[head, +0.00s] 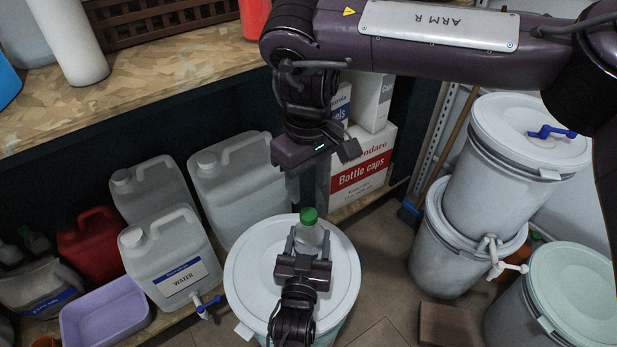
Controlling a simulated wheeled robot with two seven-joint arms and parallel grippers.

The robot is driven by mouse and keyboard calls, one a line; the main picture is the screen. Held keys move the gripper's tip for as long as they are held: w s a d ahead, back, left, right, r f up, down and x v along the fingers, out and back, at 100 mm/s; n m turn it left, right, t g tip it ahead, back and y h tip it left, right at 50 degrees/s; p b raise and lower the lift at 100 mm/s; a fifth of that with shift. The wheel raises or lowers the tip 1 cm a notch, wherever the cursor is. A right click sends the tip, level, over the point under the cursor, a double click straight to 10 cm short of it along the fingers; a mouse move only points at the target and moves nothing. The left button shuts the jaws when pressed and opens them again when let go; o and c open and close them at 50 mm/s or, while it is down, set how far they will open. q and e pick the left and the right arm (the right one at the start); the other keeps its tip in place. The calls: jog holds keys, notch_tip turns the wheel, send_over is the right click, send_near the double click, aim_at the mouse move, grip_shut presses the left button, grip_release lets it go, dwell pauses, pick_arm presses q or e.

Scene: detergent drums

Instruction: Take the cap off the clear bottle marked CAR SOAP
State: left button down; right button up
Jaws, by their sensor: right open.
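A clear bottle (311,236) with a green cap (309,215) stands upright above the white lid of a drum, at the bottom centre of the head view. The cap is on the bottle's neck. No CAR SOAP marking can be read, as my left gripper hides the lower part. My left gripper (308,243) comes in from the bottom, with a finger on each side of the bottle, and appears shut on it. My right gripper (309,194) points down from above, its fingers apart and empty.
The white drum lid (250,275) has bare room around the bottle. A WATER canister (170,262) and a lilac tub (105,315) stand to the left. A Bottle caps box (362,170) is behind. Stacked white drums (505,165) stand at the right.

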aim_at(309, 213)
jog(key=shift+f+m, duration=0.15)
jog(key=shift+m, duration=0.45)
notch_tip(309, 213, down, 8)
jog(key=shift+r, duration=0.15)
